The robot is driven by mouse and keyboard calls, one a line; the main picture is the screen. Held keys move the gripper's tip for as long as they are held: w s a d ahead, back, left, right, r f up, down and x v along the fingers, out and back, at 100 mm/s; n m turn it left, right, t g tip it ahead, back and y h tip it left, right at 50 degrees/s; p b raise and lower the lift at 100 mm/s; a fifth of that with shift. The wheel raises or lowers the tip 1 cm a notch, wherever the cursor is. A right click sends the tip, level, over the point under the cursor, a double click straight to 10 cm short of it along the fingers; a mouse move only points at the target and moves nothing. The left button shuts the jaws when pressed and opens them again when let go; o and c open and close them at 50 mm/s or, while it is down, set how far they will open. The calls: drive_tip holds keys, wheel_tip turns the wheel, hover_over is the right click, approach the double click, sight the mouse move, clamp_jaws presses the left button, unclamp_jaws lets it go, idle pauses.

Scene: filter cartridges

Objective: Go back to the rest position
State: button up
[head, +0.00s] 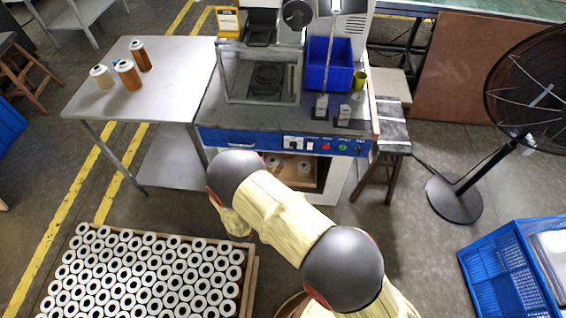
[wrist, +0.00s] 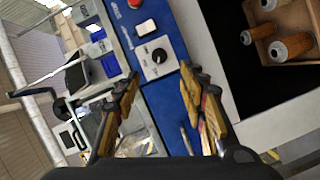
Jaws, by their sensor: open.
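My gripper (wrist: 158,105) shows in the wrist view with its two fingers spread apart and nothing between them. It is in front of the blue control panel (wrist: 165,75) of the workbench machine, near a black knob (wrist: 158,56). In the head view my arm reaches from the bottom right toward the machine's lower front, and my gripper is hidden behind the arm. Orange filter cartridges (wrist: 291,47) sit in a wooden box (wrist: 258,15) on the shelf below the panel.
A metal table (head: 180,85) at left holds several cartridges (head: 127,75). A crate (head: 252,285) full of white-ended cartridges stands at the lower left. A black fan (head: 455,198) and a blue crate (head: 505,275) stand at right. A blue bin (head: 330,65) sits on the workbench.

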drive_tip(key=shift+s+a, duration=0.15)
drive_tip(key=shift+s, duration=0.3)
idle(0.3)
